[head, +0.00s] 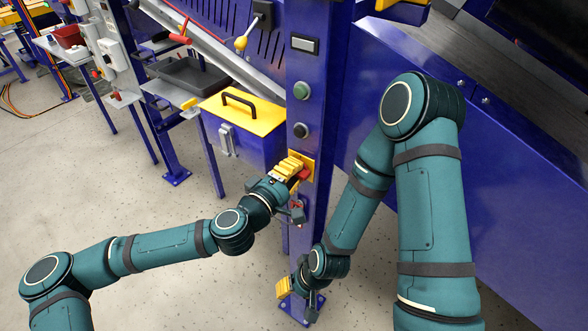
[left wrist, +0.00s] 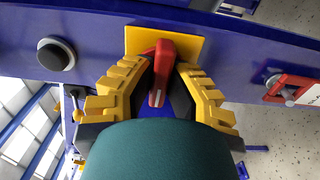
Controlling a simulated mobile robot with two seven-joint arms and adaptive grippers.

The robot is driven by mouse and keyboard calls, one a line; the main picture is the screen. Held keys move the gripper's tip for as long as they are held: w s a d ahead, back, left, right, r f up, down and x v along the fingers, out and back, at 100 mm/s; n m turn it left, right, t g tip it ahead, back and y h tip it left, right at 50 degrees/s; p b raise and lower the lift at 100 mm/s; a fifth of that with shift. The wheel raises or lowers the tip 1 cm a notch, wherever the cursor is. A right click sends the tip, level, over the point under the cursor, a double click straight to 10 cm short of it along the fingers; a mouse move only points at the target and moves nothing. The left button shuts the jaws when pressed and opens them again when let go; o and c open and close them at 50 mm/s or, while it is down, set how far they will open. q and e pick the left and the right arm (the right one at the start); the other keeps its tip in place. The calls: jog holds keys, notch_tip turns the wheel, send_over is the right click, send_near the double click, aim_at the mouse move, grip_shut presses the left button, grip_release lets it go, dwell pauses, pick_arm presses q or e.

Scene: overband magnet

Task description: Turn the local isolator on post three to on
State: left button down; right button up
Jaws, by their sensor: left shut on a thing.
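The local isolator has a red handle (left wrist: 162,72) on a yellow plate (left wrist: 190,45), fixed to the blue post (head: 311,60). In the head view, the red handle (head: 304,174) shows just beyond my left gripper (head: 290,168). In the left wrist view, the yellow fingers of my left gripper (left wrist: 162,90) stand on either side of the handle, and the gripper is shut on it. The handle lies across the post's width in that view, slightly tilted. My right gripper (head: 296,291) is low by the foot of the post; its jaw state is unclear.
Above the isolator the post carries a black button (head: 301,130), a green button (head: 302,90) and a label plate (head: 305,44). A red bracket-like part (left wrist: 295,88) is below it. A blue box with a yellow lid (head: 245,112) stands close on the left. Open floor lies at left.

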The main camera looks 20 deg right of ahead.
pick_arm(q)
jog(key=shift+w+r, duration=0.1)
dwell(0.3)
jog(key=c, duration=1)
grip_release()
jog(key=shift+o, duration=0.2)
jog(key=shift+a, duration=0.1)
jog(key=v, duration=0.7)
jog(key=shift+s, duration=0.2)
jog(key=shift+a, duration=0.2)
